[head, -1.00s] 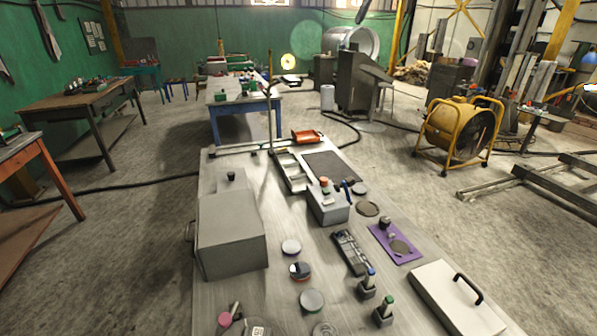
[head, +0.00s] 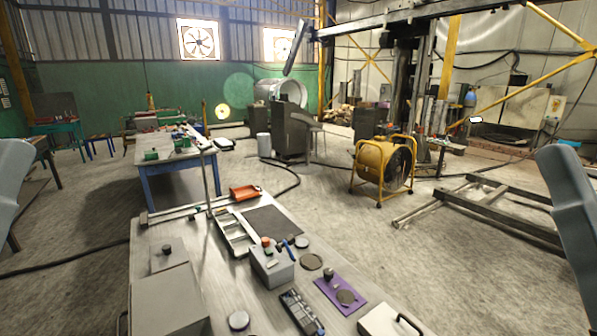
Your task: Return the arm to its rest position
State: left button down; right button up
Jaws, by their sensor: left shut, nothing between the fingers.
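A smooth grey part of my left arm (head: 12,185) shows at the left edge of the head view, cut off by the frame. I cannot make out separate fingertips there; the left gripper is shut and empty. A matching grey part of my right arm (head: 572,220) stands at the right edge, and its gripper is out of view. Both arm parts are well to the sides of the workbench (head: 205,270), and neither is seen touching anything.
The bench holds a grey box (head: 272,268), a purple mat (head: 327,292), an orange tray (head: 245,192) and a large grey block (head: 165,300). A yellow fan (head: 383,170) stands on the floor beyond, to the right. A blue-legged table (head: 165,168) stands behind.

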notch_tip(320, 180, up, 36)
jog(key=p, duration=3.3)
jog(key=shift+r, duration=0.2)
